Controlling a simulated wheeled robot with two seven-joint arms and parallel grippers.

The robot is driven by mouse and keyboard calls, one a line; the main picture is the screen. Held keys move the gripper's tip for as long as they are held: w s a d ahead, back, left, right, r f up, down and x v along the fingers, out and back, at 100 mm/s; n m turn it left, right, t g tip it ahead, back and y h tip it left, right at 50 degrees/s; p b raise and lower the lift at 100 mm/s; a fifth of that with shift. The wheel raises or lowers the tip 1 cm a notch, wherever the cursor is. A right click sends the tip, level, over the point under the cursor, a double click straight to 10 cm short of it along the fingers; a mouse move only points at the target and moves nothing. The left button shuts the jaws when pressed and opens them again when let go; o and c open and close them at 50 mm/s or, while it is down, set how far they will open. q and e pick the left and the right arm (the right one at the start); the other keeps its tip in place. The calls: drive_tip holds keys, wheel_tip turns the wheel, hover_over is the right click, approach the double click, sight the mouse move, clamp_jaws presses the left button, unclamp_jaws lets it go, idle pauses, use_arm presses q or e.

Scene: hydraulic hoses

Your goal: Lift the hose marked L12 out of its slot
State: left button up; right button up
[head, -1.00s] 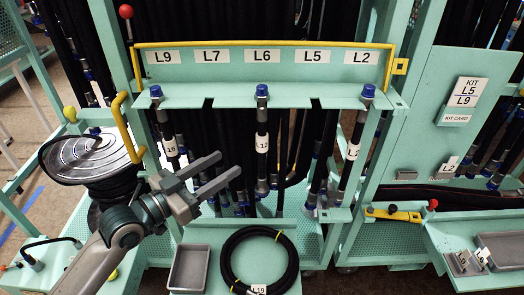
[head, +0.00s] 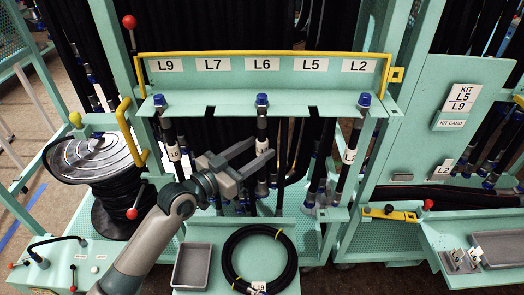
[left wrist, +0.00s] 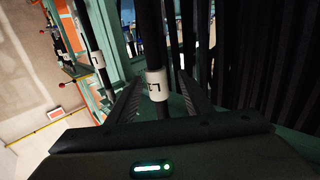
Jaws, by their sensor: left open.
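The hose marked L12 (head: 262,124) hangs upright in the slot under the L6 sign, its blue end fitting above the slotted ledge. Its white tag (head: 262,146) is partly covered by my gripper in the head view; it also shows in the left wrist view (left wrist: 157,84), where its text is hard to read. My left gripper (head: 264,147) is open, with one finger on each side of the hose near the tag. The wrist view shows the hose between both fingers (left wrist: 157,100), with gaps beside it. My right gripper is not in view.
The teal rack ledge (head: 215,98) has a hose (head: 168,130) hanging at left under L9 and another (head: 352,135) at right under L2. The L7 and L5 slots look empty. A coiled hose (head: 230,258) and a grey tray (head: 191,267) lie below.

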use_arm(q)
drive_tip(key=shift+w+d, duration=0.25)
drive_tip(key=shift+d, duration=0.05)
drive_tip(key=shift+w+d+p, duration=0.35)
drive_tip(key=shift+d+p, duration=0.15)
drive_tip(key=x, duration=0.2)
drive_tip(key=p+x, duration=0.1)
drive_tip(key=x, duration=0.1)
drive_tip(key=shift+f+p, duration=0.3)
drive_tip(key=shift+f, duration=0.1)
drive_tip(key=shift+s, duration=0.1)
drive_tip(key=shift+r, duration=0.1)
clamp_jaws()
